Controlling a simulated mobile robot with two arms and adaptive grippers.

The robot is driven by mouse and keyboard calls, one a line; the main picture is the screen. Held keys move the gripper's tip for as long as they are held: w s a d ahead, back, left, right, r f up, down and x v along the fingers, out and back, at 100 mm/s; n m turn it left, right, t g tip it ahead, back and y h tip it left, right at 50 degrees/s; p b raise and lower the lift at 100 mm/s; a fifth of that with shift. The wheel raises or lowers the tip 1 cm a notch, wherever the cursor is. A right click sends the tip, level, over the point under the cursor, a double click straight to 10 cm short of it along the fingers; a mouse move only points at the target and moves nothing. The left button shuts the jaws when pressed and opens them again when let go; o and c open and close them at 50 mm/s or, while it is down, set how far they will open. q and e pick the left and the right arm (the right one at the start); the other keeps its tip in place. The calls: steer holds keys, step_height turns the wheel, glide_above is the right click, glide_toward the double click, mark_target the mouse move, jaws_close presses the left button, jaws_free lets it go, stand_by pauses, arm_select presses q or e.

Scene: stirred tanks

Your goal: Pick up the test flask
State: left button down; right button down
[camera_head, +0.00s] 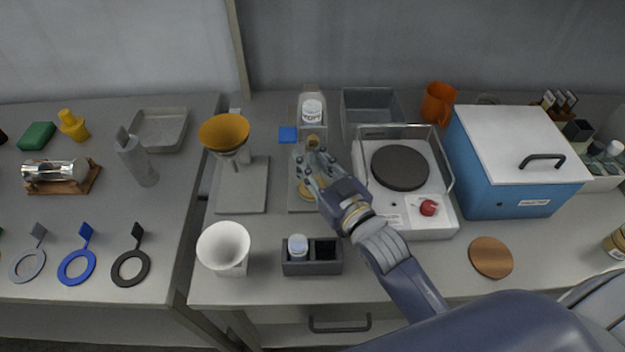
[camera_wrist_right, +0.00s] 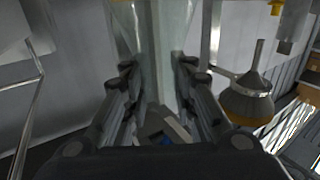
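My right gripper (camera_head: 311,157) is over the narrow grey stand (camera_head: 303,205) in the middle of the bench, with its fingers spread. In the right wrist view a clear, glassy upright shape (camera_wrist_right: 166,60) stands between the two fingers (camera_wrist_right: 156,75); it looks like the test flask, but its outline is faint. I see no clear closing of the fingers on it. In the head view the hand covers most of this spot, and yellow parts of the stand show around it. My left gripper is out of view.
A ring stand with a yellow funnel (camera_head: 224,132) is close on the left. A white-capped bottle (camera_head: 312,108) stands behind. A white cup (camera_head: 224,246) and dark rack (camera_head: 312,267) are in front.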

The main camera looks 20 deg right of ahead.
steer(key=shift+s, duration=0.1)
stand_by(0.5)
steer(key=shift+s+d+r, duration=0.1)
steer(key=shift+s+r, duration=0.15)
steer(key=shift+r, duration=0.1)
steer(key=s+d+r+p, duration=0.3)
steer(key=s+r, duration=0.4)
steer(key=s, duration=0.6)
steer(key=shift+r, duration=0.2)
steer(key=shift+d, duration=0.1)
